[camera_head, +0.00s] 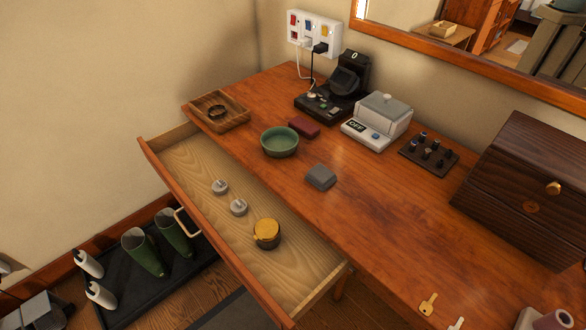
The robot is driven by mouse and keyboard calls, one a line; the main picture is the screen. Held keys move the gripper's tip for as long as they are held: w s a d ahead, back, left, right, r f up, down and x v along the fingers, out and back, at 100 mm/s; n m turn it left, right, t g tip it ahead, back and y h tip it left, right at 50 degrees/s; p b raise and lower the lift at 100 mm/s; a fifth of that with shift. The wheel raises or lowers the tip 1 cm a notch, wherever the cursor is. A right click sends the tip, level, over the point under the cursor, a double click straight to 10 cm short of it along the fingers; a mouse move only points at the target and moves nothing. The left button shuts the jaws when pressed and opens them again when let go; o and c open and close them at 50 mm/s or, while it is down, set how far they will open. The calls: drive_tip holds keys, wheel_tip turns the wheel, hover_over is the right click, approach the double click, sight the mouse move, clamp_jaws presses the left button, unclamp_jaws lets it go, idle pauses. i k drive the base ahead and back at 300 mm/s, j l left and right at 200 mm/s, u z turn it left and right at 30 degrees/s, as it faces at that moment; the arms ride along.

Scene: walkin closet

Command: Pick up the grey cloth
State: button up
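A small grey folded item (321,177), which looks like the grey cloth, lies flat on the wooden tabletop (365,215). It is near the table's front edge, just above the open drawer (200,160). A green bowl (280,142) stands to its left and behind it, apart from it. Nothing lies on the cloth.
The pulled-out drawer holds two small grey knobbed pieces (239,207) and a yellow-topped round tin (267,233). A dark red block (304,127), grey device (378,121), black stand (335,92) and dark wooden box (530,185) stand farther back.

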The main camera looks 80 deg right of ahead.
sight(320, 176)
drive_tip(key=z, duration=1.6)
drive_tip(key=i+j+z, duration=0.1)
drive_tip(key=i+z, duration=0.15)
drive_tip(key=i+j+z, duration=0.1)
drive_tip(key=z, duration=0.15)
drive_tip(key=i+j, duration=0.05)
drive_tip(key=i, duration=0.05)
